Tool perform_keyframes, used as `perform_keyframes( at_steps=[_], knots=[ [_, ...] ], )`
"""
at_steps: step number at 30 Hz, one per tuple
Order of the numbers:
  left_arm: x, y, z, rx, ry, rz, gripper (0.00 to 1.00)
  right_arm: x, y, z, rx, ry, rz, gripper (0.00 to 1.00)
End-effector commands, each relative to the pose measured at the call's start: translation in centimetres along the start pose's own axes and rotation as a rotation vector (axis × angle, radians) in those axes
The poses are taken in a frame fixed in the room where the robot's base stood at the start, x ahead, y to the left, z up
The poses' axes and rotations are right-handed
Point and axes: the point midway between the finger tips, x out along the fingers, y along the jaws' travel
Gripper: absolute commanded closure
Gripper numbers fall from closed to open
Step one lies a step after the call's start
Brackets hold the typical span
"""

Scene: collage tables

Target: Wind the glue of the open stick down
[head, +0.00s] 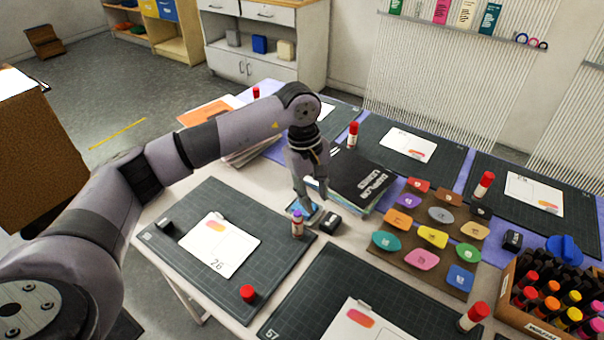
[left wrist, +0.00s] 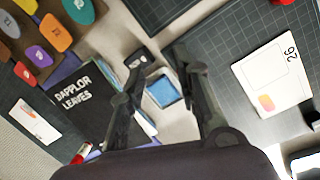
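The open glue stick (head: 297,224) stands upright, without a cap, on the front left mat in the head view. Its upper end looks purple; how far the glue sticks out is too small to tell. A red cap (head: 248,293) sits apart from it near the mat's front edge. My left gripper (head: 307,205) points down just behind the stick, over a small blue pad. In the left wrist view its fingers (left wrist: 165,80) are spread, with the blue pad (left wrist: 163,91) showing between them. I cannot make out the open stick there. My right gripper is not in view.
A black dark-covered book (head: 355,178) lies right of the gripper, and a black block (head: 328,222) beside the pad. A card (head: 220,245) lies on the dark mat (head: 185,205). Capped red sticks stand on other mats. A crate of bottles (head: 513,312) is at the right.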

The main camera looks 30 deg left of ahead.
Motion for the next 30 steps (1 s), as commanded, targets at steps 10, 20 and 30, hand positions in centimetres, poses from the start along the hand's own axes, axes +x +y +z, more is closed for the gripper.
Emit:
perform_keyframes(
  at_steps=[10, 20, 30],
  knots=[
    [-0.9, -2.3, -4.1, 0.010, 0.128, -0.105, 0.70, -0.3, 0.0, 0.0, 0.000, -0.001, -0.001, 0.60],
    [5.1, -2.9, -4.7, 0.009, 0.124, -0.105, 0.70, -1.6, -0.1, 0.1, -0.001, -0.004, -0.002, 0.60],
    [11.7, -3.5, -5.5, 0.008, 0.124, -0.104, 0.70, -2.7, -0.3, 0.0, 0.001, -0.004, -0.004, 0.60]
  ],
)
